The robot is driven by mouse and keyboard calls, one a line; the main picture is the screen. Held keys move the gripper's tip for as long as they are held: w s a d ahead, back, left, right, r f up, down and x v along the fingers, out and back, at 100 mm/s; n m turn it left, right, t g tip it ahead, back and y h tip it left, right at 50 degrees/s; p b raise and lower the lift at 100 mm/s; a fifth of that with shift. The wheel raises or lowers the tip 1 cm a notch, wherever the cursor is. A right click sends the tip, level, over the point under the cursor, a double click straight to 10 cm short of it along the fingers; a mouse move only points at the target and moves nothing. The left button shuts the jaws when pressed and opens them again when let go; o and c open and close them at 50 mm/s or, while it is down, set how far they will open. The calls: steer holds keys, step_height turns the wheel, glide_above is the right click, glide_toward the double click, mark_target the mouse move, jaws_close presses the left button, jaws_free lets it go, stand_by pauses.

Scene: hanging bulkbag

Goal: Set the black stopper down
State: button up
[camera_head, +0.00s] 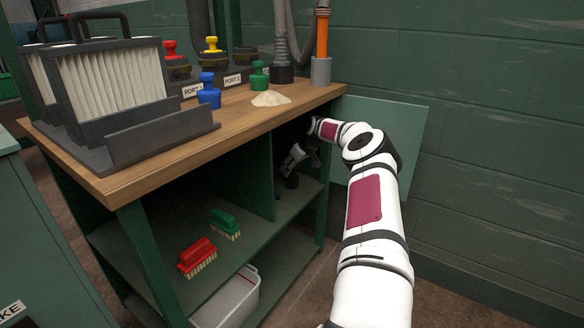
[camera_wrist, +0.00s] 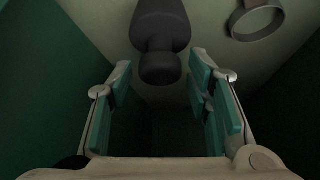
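The black stopper (camera_wrist: 160,30) shows at the top middle of the wrist view, with its narrower knob end toward my gripper (camera_wrist: 161,80). The two teal-padded fingers are spread wide, with a visible gap on each side of the knob. The stopper appears clear of both pads. In the head view my gripper (camera_head: 294,160) is inside the right-hand compartment under the bench top, partly in shadow.
A dark ring (camera_wrist: 258,18) is close right of the stopper. Green compartment walls flank my gripper. The wooden bench top (camera_head: 150,182) overhangs it, and a green panel (camera_head: 400,118) stands at right. Red (camera_head: 197,256) and green (camera_head: 224,222) brushes occupy the left shelf.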

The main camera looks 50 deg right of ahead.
steer(key=shift+r, duration=0.55)
steer(key=shift+p+v, duration=0.9)
steer(key=shift+v, duration=0.05)
steer(key=s+a+p, duration=0.1)
steer(key=s+p, duration=0.2)
steer(key=s, duration=0.8)
steer(key=shift+s+a+f, duration=0.25)
steer(key=shift+s, duration=0.05)
